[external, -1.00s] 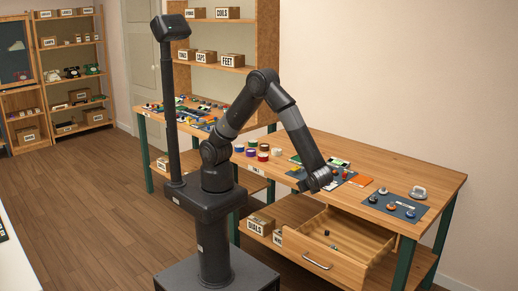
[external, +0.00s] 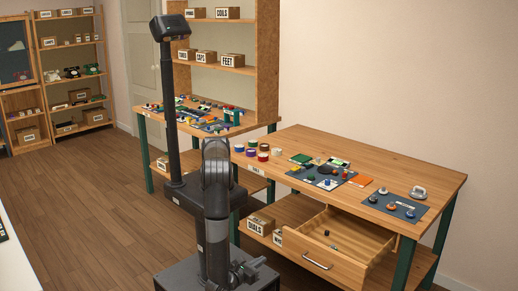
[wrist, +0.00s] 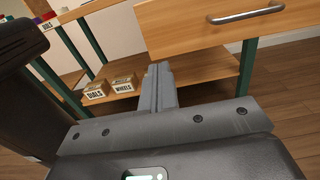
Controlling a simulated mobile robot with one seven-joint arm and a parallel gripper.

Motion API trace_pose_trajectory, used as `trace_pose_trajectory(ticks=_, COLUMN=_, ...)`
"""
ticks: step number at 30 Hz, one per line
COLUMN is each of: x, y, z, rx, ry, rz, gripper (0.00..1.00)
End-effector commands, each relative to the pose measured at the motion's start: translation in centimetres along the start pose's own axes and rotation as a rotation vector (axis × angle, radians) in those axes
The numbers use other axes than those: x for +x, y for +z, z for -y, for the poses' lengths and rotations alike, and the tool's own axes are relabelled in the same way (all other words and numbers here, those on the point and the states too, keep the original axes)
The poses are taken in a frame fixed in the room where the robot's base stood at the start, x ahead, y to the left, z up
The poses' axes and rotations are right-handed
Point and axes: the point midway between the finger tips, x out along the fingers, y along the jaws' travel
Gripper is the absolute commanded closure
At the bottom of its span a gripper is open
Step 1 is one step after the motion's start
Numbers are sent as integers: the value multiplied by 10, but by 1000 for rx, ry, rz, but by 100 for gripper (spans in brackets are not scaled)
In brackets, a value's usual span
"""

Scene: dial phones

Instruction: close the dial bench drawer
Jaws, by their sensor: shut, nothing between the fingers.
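The dial bench drawer (external: 318,258) is pulled out from under the wooden bench (external: 440,178), with its inside showing and a few small dark parts in it. A metal bar handle (external: 317,261) is on its front. In the wrist view the drawer front (wrist: 190,28) fills the upper right, with the handle (wrist: 245,13) near the top edge. My gripper (wrist: 160,68) is shut and empty, its fingertips below and left of the handle and apart from the drawer in that view. In the external view my gripper (external: 252,270) is low, left of the drawer front.
Boxes marked DIALS (external: 258,224) and WHEELS (wrist: 124,84) stand on the lower shelf, left of the drawer. Wooden floor (external: 95,200) is clear at left.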

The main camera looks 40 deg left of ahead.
Motion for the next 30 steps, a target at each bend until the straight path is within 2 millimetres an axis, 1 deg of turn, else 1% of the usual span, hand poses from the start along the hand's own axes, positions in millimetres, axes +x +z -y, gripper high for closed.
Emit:
trace_pose_trajectory(ticks=5, x=23, y=1, z=0, rx=1, ry=2, rz=3, gripper=100)
trace_pose_trajectory(ticks=12, x=74, y=1, z=0, rx=1, ry=4, rz=2, gripper=100)
trace_pose_trajectory(ticks=18, x=112, y=1, z=0, rx=0, ry=3, rz=1, gripper=100)
trace_pose_trajectory(ticks=21, x=125, y=1, z=0, rx=0, ry=4, rz=0, gripper=100)
trace_pose_trajectory(ticks=24, x=134, y=1, z=0, rx=-1, ry=2, rz=0, gripper=100)
trace_pose_trajectory(ticks=30, x=139, y=0, z=0, rx=0, ry=2, rz=-1, gripper=100)
